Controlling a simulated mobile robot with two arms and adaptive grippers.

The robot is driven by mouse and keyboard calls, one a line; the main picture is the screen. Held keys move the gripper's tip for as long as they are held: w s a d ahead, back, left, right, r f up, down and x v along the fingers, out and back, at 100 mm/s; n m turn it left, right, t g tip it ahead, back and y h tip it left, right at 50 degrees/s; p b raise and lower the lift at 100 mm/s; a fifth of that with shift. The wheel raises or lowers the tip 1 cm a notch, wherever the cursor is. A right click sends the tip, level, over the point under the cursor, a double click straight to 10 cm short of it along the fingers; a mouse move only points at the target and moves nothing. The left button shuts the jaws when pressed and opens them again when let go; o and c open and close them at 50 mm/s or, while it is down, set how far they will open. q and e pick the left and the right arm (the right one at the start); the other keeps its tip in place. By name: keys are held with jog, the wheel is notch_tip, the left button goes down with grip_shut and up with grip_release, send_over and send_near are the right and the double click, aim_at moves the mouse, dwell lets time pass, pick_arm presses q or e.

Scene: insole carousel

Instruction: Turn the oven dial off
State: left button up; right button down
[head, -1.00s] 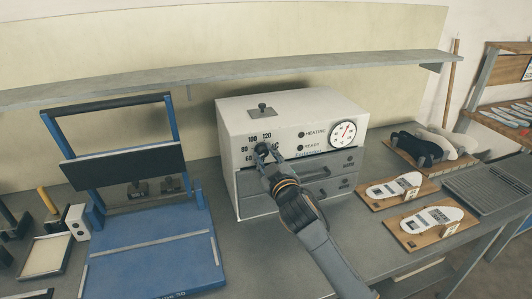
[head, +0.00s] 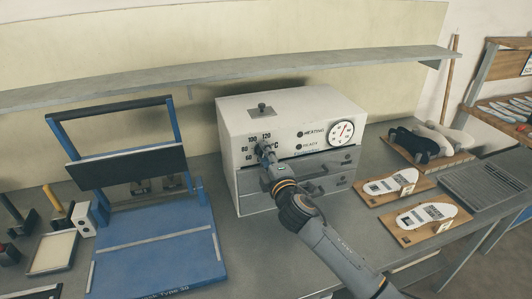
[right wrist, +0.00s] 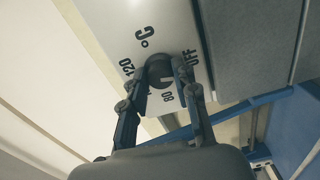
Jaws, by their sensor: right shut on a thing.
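The oven (head: 235,125) is a white box on the bench with grey drawers in its front. Its dial (right wrist: 160,70) is a dark round knob with 80, 120, °C and OFF printed around it in the right wrist view. My right gripper (head: 265,152) is at the dial in the head view, and its fingers (right wrist: 165,75) are shut on the dial's sides in the right wrist view. The dial's pointer is hidden, so its setting cannot be told. My left gripper is not in view.
A blue press (head: 155,250) with a raised black plate stands left of the oven. Insoles on wooden boards (head: 396,187) and a grey ribbed tray (head: 480,180) lie to the right. A shelf (head: 250,73) runs above the oven. A round gauge (head: 341,133) is on the oven's front.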

jog(key=shift+r+n+p, duration=0.2)
jog(key=shift+n, duration=0.5)
jog(key=shift+r+n+p, duration=0.15)
jog(key=shift+r+n, duration=0.05)
jog(key=shift+n, duration=0.5)
jog(key=shift+w, duration=0.1)
jog(key=c, duration=1)
grip_release()
jog(key=v, duration=1.1)
jog(key=shift+s+d+f, duration=0.1)
jog(key=shift+s+f, duration=0.15)
jog(key=shift+s, duration=0.1)
